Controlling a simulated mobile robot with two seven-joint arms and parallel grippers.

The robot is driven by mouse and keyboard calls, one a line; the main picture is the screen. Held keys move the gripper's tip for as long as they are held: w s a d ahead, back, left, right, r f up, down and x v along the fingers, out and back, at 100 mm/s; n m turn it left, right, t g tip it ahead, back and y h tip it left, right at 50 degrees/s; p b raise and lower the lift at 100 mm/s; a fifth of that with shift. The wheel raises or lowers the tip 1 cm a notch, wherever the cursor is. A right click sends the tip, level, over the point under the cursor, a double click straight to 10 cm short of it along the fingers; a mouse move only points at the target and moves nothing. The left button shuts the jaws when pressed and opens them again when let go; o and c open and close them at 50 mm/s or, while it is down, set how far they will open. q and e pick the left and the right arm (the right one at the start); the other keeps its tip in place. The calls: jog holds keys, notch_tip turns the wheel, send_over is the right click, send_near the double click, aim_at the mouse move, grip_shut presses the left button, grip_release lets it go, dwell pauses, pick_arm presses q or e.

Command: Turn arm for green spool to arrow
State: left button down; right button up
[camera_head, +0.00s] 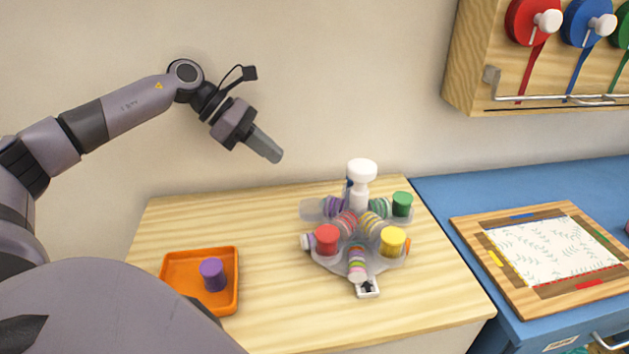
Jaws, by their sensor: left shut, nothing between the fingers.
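A turntable with clear arms (335,266) stands on the wooden counter around a white post with a round knob (361,172). A green spool (402,203) sits on its back right arm. A yellow spool (392,241) is at the front right and a red spool (327,239) at the front left. The back left arm (312,209) has no spool on it. A small white marker with a dark arrow (367,288) lies at the turntable's front edge. My left gripper (276,156) is shut and empty in the air, up and left of the turntable. My right gripper is out of view.
An orange tray (172,264) holding a purple spool (212,274) is at the left. Striped rolls surround the post. A framed board (470,233) lies on the blue table at right. A wall rack (466,75) with ribbon reels hangs above. The counter between tray and turntable is clear.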

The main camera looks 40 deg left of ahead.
pick_arm(q)
jog(key=p+x, duration=0.1)
jog(key=x, duration=0.8)
jog(key=shift+w+d, duration=0.1)
jog(key=shift+d, duration=0.15)
jog(key=w+d, duration=0.1)
jog(key=w+d+p, duration=0.1)
jog(key=d, duration=0.1)
jog(key=shift+w+f, duration=0.15)
jog(key=shift+w+d, duration=0.1)
jog(key=shift+d, duration=0.05)
jog(key=shift+w, duration=0.1)
jog(key=shift+w+d+m, duration=0.15)
jog(key=shift+w+m, duration=0.05)
jog(key=shift+m, duration=0.1)
jog(key=shift+w+d+m+g+h+b, duration=0.15)
jog(key=shift+m+g+h+b, duration=0.15)
jog(key=shift+g+b, duration=0.15)
